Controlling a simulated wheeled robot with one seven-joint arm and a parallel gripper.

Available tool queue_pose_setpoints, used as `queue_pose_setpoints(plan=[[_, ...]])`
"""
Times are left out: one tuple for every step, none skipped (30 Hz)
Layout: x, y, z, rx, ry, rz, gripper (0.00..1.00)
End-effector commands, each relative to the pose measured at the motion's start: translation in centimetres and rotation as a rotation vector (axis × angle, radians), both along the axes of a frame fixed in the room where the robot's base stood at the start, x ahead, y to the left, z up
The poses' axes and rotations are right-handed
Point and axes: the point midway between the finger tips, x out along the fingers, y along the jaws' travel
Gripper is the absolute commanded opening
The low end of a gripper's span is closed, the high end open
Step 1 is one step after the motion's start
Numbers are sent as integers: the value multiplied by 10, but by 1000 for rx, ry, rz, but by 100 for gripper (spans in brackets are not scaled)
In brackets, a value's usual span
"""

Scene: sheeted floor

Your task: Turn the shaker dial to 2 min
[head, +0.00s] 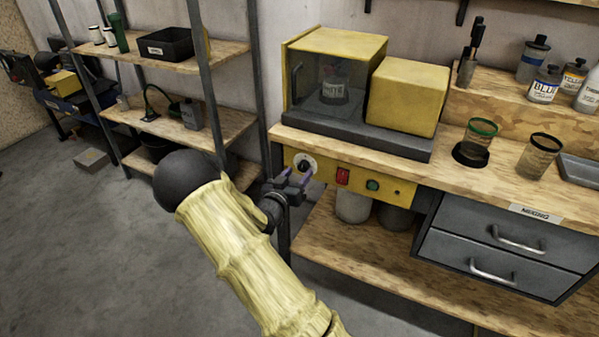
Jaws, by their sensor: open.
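The shaker is a yellow machine (410,100) on a dark base, standing on the wooden bench. It has a clear-fronted chamber (310,88) with a labelled can (333,92) inside. The dial (304,163) is dark on a round pale plate, at the left of a yellow panel (399,190) under the bench edge. The dial's marks are too small to read. My gripper (297,177) is open, with its two purple-tinted fingers pointing at the dial from the front. The fingertips overlap the dial plate; I cannot tell whether they touch the dial.
A red switch (343,176) and a green button (372,185) sit right of the dial on the same panel. Grey drawers (505,250) are further right. Cups and bottles stand on the bench. A metal shelf post (266,90) rises left of the bench. The floor in front is clear.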

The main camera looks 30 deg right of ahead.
Motion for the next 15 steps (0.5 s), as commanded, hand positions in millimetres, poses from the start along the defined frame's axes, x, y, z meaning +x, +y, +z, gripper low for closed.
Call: queue_pose_setpoints(plan=[[4,-6,0,-1,-2,-2,52],[7,-9,0,0,-1,-1,52],[9,-12,0,0,0,0,52],[11,-14,0,1,-1,0,52],[12,-15,0,1,-1,0,52],[13,-16,0,0,0,0,52],[13,-17,0,0,0,0,52],[14,-17,0,0,0,0,52],[14,-17,0,0,0,1,52],[14,-17,0,0,0,1,52],[14,-17,0,0,0,1,52],[14,-17,0,0,0,1,52],[14,-17,0,0,0,1,52],[14,-17,0,0,0,1,52],[14,-17,0,0,0,1,48]])
